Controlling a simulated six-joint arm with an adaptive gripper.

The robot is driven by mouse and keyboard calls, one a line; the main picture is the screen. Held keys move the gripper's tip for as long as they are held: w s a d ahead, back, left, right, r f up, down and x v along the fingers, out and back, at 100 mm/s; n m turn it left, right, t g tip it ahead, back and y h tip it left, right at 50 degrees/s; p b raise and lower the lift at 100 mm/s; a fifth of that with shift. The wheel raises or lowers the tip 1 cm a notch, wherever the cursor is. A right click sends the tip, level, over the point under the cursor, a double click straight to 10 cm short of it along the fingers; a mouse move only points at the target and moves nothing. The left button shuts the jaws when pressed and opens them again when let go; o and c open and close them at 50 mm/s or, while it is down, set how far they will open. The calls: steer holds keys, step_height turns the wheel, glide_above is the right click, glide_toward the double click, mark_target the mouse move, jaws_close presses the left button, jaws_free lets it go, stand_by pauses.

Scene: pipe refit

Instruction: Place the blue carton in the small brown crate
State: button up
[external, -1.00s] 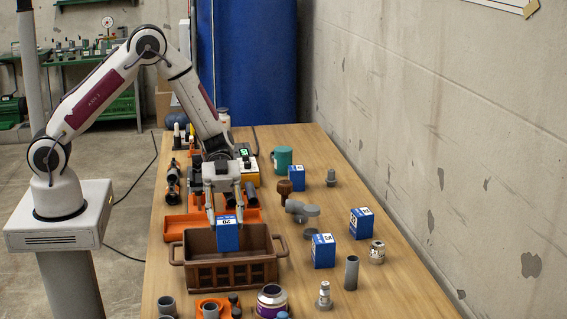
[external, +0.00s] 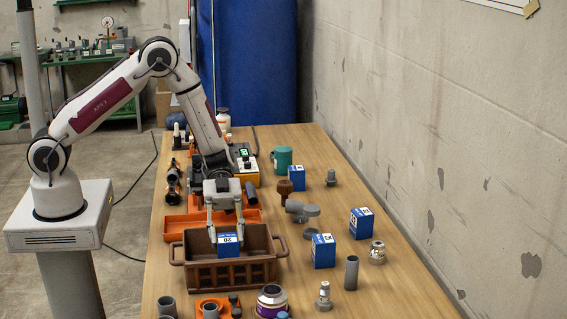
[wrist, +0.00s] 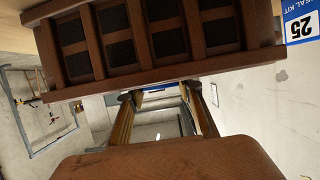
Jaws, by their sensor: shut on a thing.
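The blue carton (external: 228,246) has a white label with a number on its top. My gripper (external: 226,236) is shut on it from above. The carton is inside the small brown crate (external: 232,272), its lower part hidden behind the crate's front wall; I cannot tell whether it touches the floor. In the wrist view the slatted crate wall (wrist: 160,40) and a brown rim fill much of the picture, with my gripper's fingers (wrist: 160,98) between them and only a sliver of blue showing.
Other blue cartons stand to the right (external: 323,252), farther right (external: 361,224) and behind (external: 296,178). A grey pipe (external: 351,272) and a purple-banded can (external: 271,301) stand near the front. An orange tray (external: 180,228) lies behind the crate.

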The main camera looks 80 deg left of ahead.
mark_target(227, 244)
steer(key=shift+f, duration=0.85)
steer(key=shift+f, duration=0.4)
steer(key=shift+s+f, duration=0.1)
steer(key=shift+f, duration=0.25)
steer(key=o, duration=1.1)
steer(key=shift+s+f, duration=0.1)
steer(key=shift+s, duration=0.05)
steer(key=shift+r, duration=0.65)
steer(key=v, duration=1.2)
steer(key=shift+w+r, duration=0.15)
steer(key=shift+w, duration=0.1)
